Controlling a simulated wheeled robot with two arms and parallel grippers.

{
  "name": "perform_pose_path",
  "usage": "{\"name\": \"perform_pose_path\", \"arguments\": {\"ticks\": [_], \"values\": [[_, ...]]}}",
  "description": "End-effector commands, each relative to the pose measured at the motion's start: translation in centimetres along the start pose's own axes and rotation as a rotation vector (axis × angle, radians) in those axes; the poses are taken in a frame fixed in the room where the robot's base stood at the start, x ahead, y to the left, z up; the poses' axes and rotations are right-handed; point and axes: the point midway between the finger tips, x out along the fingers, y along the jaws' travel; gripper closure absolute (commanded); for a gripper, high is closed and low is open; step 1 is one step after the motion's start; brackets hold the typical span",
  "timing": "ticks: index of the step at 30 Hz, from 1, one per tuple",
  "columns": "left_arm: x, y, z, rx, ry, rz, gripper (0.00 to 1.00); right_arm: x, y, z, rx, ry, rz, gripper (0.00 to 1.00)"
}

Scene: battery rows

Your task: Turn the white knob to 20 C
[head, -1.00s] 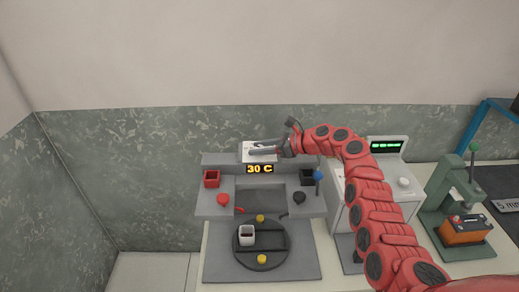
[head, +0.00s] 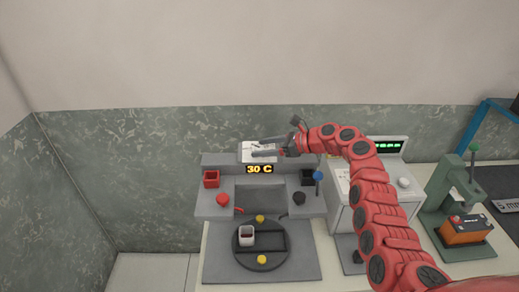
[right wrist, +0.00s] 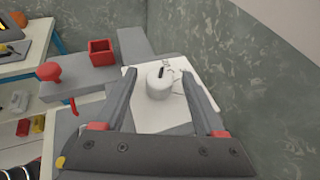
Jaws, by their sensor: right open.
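The white knob (right wrist: 158,84) is a short round cylinder with a black mark on top, on a white plate (right wrist: 150,118). The grey station's display (head: 259,169) reads 30 C in yellow. My right gripper (right wrist: 157,75) is open, its two fingers on either side of the knob with gaps showing. My left gripper is not in view.
A red box (head: 211,179) and red knob (head: 222,198) are left on the station; a black knob (head: 299,198) is right. A white machine and green press (head: 453,205) stand to the right.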

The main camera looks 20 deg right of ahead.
Motion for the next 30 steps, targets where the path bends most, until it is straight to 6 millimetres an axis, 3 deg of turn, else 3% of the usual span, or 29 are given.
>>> {"name": "perform_pose_path", "arguments": {"ticks": [9, 15, 21, 30], "values": [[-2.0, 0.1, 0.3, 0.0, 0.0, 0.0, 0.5, -8.2, -0.2, -0.4, -0.001, 0.002, -0.01, 0.29], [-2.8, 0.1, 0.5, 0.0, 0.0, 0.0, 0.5, -12.7, -0.1, -0.4, 0.002, 0.002, -0.005, 0.29], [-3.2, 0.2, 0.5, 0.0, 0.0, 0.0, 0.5, -15.2, -0.1, -0.3, 0.003, 0.004, -0.002, 0.29], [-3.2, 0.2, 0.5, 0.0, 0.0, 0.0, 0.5, -15.7, 0.0, -0.2, 0.003, 0.002, -0.001, 0.29]]}}
